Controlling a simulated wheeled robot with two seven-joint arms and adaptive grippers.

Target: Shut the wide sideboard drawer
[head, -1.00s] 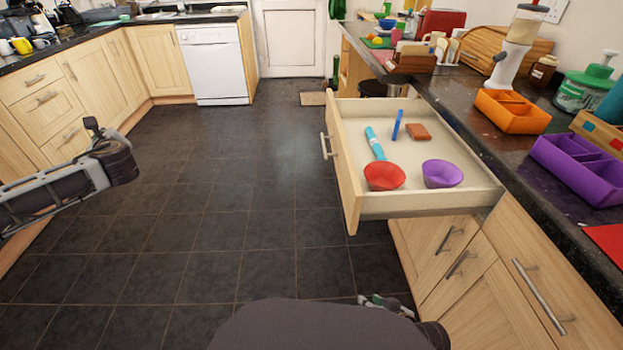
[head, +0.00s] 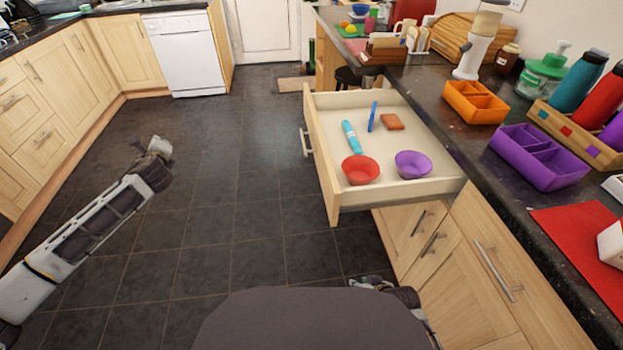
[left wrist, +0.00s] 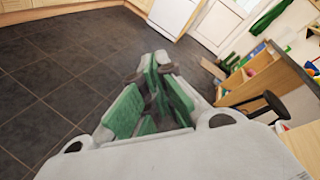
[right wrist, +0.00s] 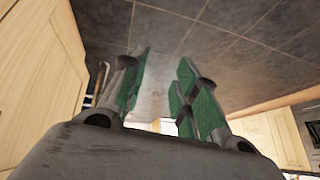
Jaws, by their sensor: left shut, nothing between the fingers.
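The wide sideboard drawer (head: 322,165) is pulled well out from the pale wood sideboard under the dark counter. Its bar handle (head: 305,141) is on the front panel, facing left. Inside lie a red bowl (head: 361,169), a purple bowl (head: 412,164), a light blue tube-like item (head: 351,137), a blue stick (head: 372,117) and a brown block (head: 392,122). My left gripper (head: 155,150) is shut and empty over the floor, left of and apart from the drawer; its fingers (left wrist: 155,78) meet in the left wrist view. My right gripper (head: 368,283) is low, below the drawer; its fingers (right wrist: 163,75) stand apart, empty.
The counter holds an orange tray (head: 474,103), a purple tray (head: 538,158), a red mat (head: 575,240) and bottles. Closed cupboard doors (head: 440,245) with bar handles lie under the drawer. A dark stool (head: 358,76) stands behind it. The tiled floor to the left is clear.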

